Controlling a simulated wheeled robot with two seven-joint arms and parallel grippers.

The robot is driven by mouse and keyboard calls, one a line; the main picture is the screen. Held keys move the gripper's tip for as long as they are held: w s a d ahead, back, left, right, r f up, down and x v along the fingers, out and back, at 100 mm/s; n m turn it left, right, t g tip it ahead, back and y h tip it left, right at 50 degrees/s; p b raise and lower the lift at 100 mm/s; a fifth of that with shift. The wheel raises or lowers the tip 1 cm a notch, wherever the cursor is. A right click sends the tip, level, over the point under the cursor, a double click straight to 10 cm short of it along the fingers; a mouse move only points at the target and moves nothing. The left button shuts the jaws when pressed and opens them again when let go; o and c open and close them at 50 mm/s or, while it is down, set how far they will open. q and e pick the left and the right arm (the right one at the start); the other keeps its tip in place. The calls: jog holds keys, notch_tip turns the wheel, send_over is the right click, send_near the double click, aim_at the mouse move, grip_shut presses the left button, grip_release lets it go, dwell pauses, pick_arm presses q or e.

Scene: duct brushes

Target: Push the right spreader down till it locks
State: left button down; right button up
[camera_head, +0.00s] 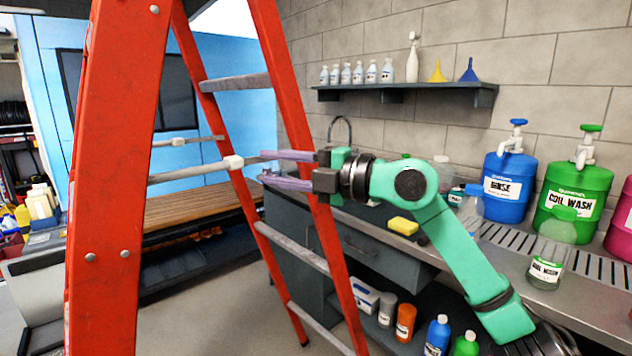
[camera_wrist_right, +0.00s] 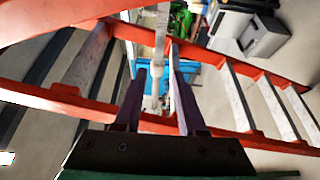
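A red stepladder (camera_head: 112,170) stands open at the left. Two pale spreader bars run between its front and rear rails. The nearer one, at my right gripper, I take as the right spreader (camera_head: 190,172); it looks nearly straight, with a white middle joint. It also shows in the right wrist view (camera_wrist_right: 160,45), running between the fingers. The other spreader (camera_head: 178,142) lies farther back. My right gripper (camera_head: 262,168) is open, its purple fingers apart and pointing at the joint from the right. Contact cannot be told. My left gripper is out of view.
A steel counter (camera_head: 590,302) on the right holds blue and green jugs and a yellow sponge (camera_head: 403,226). A wall shelf (camera_head: 405,92) carries bottles and funnels. A wooden bench (camera_head: 195,206) stands behind the ladder. Ladder rails lie close around my right gripper.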

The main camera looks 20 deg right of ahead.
jog(key=b+v, duration=0.2)
jog(key=v, duration=0.7)
jog(key=shift+b, duration=0.4)
